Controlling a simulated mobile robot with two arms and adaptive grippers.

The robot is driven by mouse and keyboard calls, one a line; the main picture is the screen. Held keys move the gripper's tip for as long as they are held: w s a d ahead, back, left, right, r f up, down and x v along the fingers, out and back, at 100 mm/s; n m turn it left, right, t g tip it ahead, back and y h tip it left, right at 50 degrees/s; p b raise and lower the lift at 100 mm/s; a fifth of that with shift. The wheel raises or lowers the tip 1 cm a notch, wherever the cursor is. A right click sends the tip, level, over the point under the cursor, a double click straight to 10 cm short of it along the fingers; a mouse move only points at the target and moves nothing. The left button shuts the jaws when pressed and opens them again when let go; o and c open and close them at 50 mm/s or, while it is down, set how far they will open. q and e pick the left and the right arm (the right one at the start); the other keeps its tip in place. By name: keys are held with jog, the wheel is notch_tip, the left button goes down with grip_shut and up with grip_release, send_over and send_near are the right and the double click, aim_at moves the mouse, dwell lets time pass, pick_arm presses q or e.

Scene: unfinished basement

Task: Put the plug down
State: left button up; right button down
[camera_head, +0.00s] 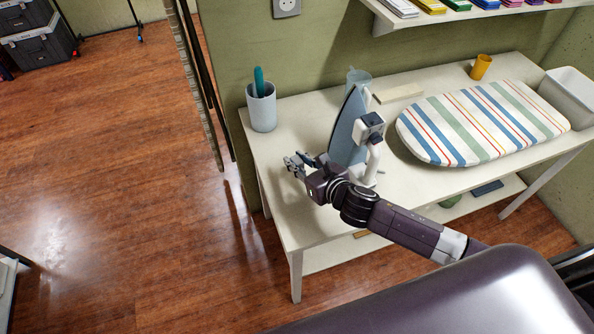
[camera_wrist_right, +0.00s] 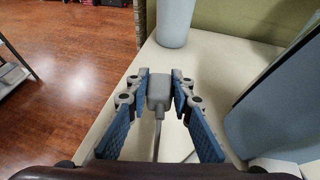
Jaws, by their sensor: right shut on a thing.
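My right gripper (camera_head: 298,163) is over the left part of the white table (camera_head: 285,205), close to its left edge. In the right wrist view the gripper (camera_wrist_right: 159,88) is shut on the plug (camera_wrist_right: 158,92), a small grey-white block between the blue-padded fingers. In the head view I cannot make out the plug clearly. Whether it touches the tabletop, I cannot tell. The iron (camera_head: 345,128) stands upright just right of the gripper, partly hidden by my arm. My left gripper is not in view.
A grey cup (camera_head: 263,112) with a teal-handled thing stands at the table's back left. A striped ironing board (camera_head: 480,122), a yellow cup (camera_head: 481,67) and a white bin (camera_head: 570,92) are to the right. A wall socket (camera_head: 287,6) is above. The table's front left is clear.

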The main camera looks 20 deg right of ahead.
aim_at(297, 179)
jog(key=shift+f, duration=0.35)
notch_tip(297, 179, down, 4)
jog(key=shift+r, duration=0.1)
jog(key=shift+f+b, duration=0.6)
jog(key=shift+b, duration=0.1)
jog(key=c, duration=1.7)
grip_release()
jog(key=shift+r, duration=0.1)
